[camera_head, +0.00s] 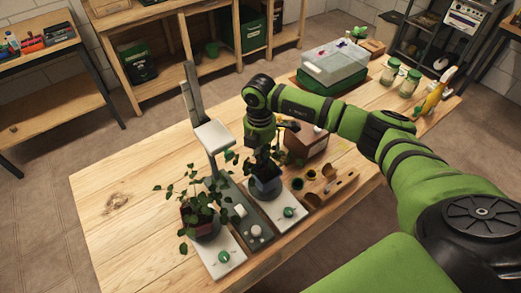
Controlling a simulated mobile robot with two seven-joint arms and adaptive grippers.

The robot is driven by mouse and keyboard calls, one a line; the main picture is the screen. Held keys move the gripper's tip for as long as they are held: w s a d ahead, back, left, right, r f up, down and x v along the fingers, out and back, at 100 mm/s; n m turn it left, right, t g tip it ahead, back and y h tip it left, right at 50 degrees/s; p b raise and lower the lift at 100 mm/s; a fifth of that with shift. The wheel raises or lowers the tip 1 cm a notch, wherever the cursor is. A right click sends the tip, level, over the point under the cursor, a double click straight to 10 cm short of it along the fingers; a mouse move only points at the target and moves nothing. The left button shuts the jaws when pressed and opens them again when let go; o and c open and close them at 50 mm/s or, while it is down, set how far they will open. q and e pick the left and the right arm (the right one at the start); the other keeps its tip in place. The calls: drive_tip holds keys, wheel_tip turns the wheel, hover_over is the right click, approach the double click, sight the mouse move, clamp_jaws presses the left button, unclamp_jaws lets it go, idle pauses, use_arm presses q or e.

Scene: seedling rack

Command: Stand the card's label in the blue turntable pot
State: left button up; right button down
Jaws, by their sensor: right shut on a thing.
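My right gripper (262,160) points down just above the blue pot (265,187), at the right turntable unit. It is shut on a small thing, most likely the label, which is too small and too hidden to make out. The fingers and leaves cover much of the pot's top, so I cannot tell whether the held thing touches the soil. I cannot make out the card. My left gripper is out of view.
A red pot (193,216) with a trailing plant stands left of the blue pot. A grey stand (193,98) rises behind. A brown box (306,142), small pots and a lidded tray (333,70) stand to the right. The left of the table is clear.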

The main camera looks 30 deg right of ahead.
sight(261, 164)
drive_tip(key=shift+f+b, duration=1.3)
drive_tip(key=shift+f, duration=0.65)
drive_tip(key=shift+s+a+f+b, duration=0.1)
drive_tip(key=shift+s+f+b, duration=0.25)
drive_tip(key=shift+s+f, duration=0.15)
drive_tip(key=c, duration=1.4)
unclamp_jaws()
drive_tip(key=shift+w+f, duration=0.1)
drive_tip(key=shift+o, duration=0.2)
drive_tip(key=shift+a, duration=0.1)
wheel_tip(261, 164, up, 13)
drive_tip(key=w, duration=0.1)
drive_tip(key=shift+r, duration=0.2)
